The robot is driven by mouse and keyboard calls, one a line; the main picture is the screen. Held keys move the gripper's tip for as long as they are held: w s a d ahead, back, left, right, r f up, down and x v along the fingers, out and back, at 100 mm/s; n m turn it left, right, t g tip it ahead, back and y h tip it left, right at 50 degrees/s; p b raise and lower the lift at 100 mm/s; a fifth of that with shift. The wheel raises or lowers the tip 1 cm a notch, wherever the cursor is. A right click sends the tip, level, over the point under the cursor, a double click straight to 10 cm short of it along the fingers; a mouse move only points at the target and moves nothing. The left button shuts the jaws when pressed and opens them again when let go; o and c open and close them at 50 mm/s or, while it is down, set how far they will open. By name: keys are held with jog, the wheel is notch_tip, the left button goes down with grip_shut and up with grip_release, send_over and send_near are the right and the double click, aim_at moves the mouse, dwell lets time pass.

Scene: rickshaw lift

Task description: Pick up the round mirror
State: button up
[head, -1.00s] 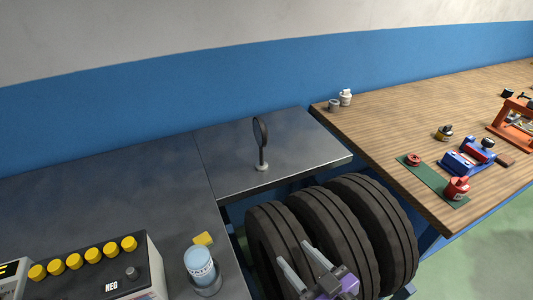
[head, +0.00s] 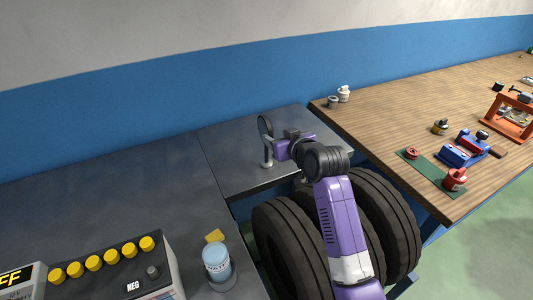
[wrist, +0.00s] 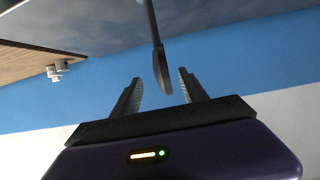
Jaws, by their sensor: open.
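The round mirror (head: 265,127) stands upright on a thin stem with a small pale base, on the grey metal table (head: 225,138). In the wrist view the mirror (wrist: 162,70) shows nearly edge-on, dark and thin, between and just beyond the fingertips. My gripper (head: 270,150) is at the mirror's right side in the head view, close to its stem and lower rim. In the wrist view my gripper (wrist: 160,80) has its two fingers spread, with a gap on either side of the mirror. I cannot tell whether either finger touches it.
Large black tyres (head: 290,232) stand in front of the table. A wooden bench (head: 400,120) on the right holds tools and two small pale containers (head: 339,97). A blue and white can (head: 216,262) and a box with yellow knobs (head: 115,265) are at the front left.

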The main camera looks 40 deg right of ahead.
jog(key=shift+w+d+r, duration=0.25)
jog(key=shift+w, duration=0.15)
jog(key=shift+x, duration=1.05)
jog(key=shift+p+x, duration=0.75)
jog(key=shift+x, duration=1.95)
jog(key=shift+a+f, duration=0.15)
jog(key=shift+a, duration=0.05)
grip_shut()
